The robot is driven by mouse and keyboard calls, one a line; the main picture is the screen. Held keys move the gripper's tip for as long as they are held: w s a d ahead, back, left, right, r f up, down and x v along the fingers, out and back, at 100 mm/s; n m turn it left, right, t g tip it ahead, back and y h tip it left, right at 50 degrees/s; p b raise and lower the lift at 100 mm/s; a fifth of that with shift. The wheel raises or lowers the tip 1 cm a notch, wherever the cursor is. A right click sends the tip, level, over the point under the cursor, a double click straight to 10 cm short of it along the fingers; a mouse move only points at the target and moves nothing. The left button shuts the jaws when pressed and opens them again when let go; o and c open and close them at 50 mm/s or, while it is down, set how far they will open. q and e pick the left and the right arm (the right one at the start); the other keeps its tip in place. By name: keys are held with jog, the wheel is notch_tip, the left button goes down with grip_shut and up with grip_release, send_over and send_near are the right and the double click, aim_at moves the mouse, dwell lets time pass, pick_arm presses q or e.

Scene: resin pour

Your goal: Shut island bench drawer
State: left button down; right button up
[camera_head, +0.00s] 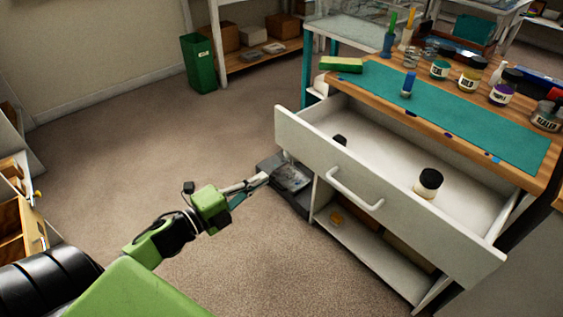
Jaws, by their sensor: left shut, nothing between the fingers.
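The island bench drawer (388,203) stands pulled out of the wooden-topped island bench (470,165). It has a white front with a curved bar handle (355,190). Inside the drawer are a small white jar with a black lid (428,183) and a dark object (340,140) partly hidden by the drawer front. My left gripper (284,166) is shut and empty. In the picture it lies left of the drawer front and handle, apart from the handle. My right gripper is not in view.
A dark grey box-like object (290,193) sits low by the bench's left side, behind my left gripper. A green bin (198,63) stands by the back shelf. Jars and a teal mat (440,108) cover the bench top. Carpet (130,150) left of the bench is clear.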

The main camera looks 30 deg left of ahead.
pick_arm(q)
jog(key=r, duration=0.1)
send_near(308, 150)
jog(key=shift+m, duration=0.3)
jog(key=x, duration=0.6)
jog(key=shift+w+d, duration=0.15)
jog(key=shift+w, duration=0.35)
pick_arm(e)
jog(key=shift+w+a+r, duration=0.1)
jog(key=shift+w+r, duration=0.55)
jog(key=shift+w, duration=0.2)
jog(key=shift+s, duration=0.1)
